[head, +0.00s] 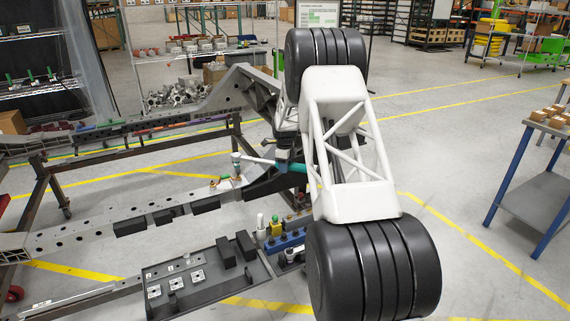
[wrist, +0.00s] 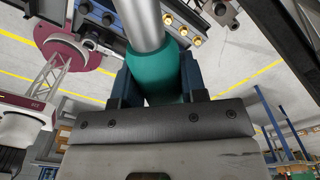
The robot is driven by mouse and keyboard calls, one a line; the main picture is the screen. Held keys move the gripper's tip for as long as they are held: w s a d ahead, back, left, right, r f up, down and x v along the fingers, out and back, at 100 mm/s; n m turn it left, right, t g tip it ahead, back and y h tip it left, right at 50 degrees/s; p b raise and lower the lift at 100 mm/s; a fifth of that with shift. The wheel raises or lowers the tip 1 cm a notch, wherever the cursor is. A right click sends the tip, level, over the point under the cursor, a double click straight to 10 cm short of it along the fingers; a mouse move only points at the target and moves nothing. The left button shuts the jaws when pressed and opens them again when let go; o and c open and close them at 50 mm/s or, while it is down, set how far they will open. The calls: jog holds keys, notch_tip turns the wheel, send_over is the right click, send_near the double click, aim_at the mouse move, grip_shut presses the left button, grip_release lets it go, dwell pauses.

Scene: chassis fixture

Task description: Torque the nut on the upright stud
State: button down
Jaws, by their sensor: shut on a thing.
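My gripper (head: 284,160) is shut on the teal handle of a torque wrench (head: 262,161). In the wrist view, the teal handle (wrist: 172,78) lies between the two dark blue fingers, and the silver shaft runs away from it. I cannot tell whether the head is seated there. The stud and nut are too small or hidden to make out.
A dark tray (head: 262,272) with square plates and black blocks lies in front of the rail. A blue holder (head: 285,241) with small fittings stands beside it. A blue-legged table (head: 520,195) is at the right. The floor between is clear.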

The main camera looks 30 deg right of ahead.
jog(key=shift+f, duration=1.65)
jog(key=shift+f, duration=1.15)
dwell(0.5)
jog(key=shift+s+a+f+m, duration=0.1)
jog(key=shift+s+a+m, duration=0.7)
jog(key=shift+s+a, duration=0.4)
dwell(1.7)
jog(key=shift+w+r, duration=0.15)
jog(key=shift+r, duration=0.95)
dwell(0.7)
